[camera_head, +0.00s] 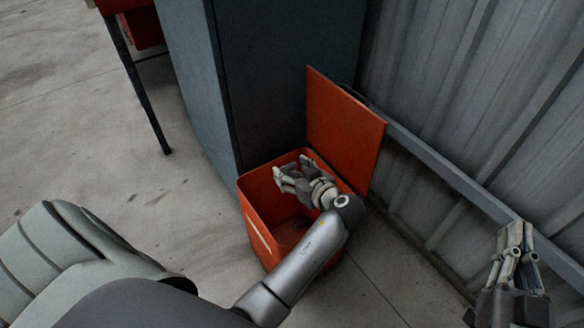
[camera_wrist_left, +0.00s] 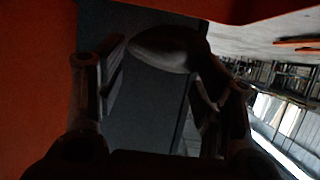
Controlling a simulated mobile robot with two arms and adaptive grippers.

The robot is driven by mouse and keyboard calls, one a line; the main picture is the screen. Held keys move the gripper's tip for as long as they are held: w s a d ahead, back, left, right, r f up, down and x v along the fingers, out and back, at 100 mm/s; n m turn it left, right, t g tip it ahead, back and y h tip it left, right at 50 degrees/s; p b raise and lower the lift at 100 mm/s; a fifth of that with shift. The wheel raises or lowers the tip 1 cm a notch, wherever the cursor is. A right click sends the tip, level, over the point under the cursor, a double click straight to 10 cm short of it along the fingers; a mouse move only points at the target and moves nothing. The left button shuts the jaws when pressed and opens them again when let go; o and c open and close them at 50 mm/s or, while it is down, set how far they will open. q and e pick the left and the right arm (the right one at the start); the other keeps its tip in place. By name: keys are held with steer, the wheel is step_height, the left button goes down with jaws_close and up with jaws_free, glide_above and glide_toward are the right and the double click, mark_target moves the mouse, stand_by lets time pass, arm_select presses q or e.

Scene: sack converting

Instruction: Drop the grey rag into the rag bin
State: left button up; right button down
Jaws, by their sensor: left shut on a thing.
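The rag bin is an orange-red box (camera_head: 258,222) with its hinged lid (camera_head: 343,128) standing open at the back. My left gripper (camera_head: 284,176) is at the bin's open mouth, over its far part. In the left wrist view, a dark grey rounded piece, the grey rag (camera_wrist_left: 165,50), shows at the fingers of my left gripper (camera_wrist_left: 155,75), which is shut on it. In the head view I cannot clearly tell the rag from the pale fingers. My right gripper (camera_head: 515,238) is at the lower right, away from the bin, and seems empty.
A tall dark grey cabinet (camera_head: 285,70) stands right behind the bin. A corrugated metal wall (camera_head: 470,100) with a low rail (camera_head: 440,165) runs along the right. A red table with a dark leg (camera_head: 140,90) is at the upper left. The concrete floor at left is clear.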

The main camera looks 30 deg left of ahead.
arm_select(q)
steer(key=shift+f, duration=0.1)
arm_select(e)
steer(key=shift+a+r+t, duration=0.1)
steer(key=shift+r+t, duration=0.2)
steer(key=shift+r, duration=0.05)
arm_select(q)
steer(key=o, duration=1.1)
arm_select(e)
steer(key=shift+r, duration=0.1)
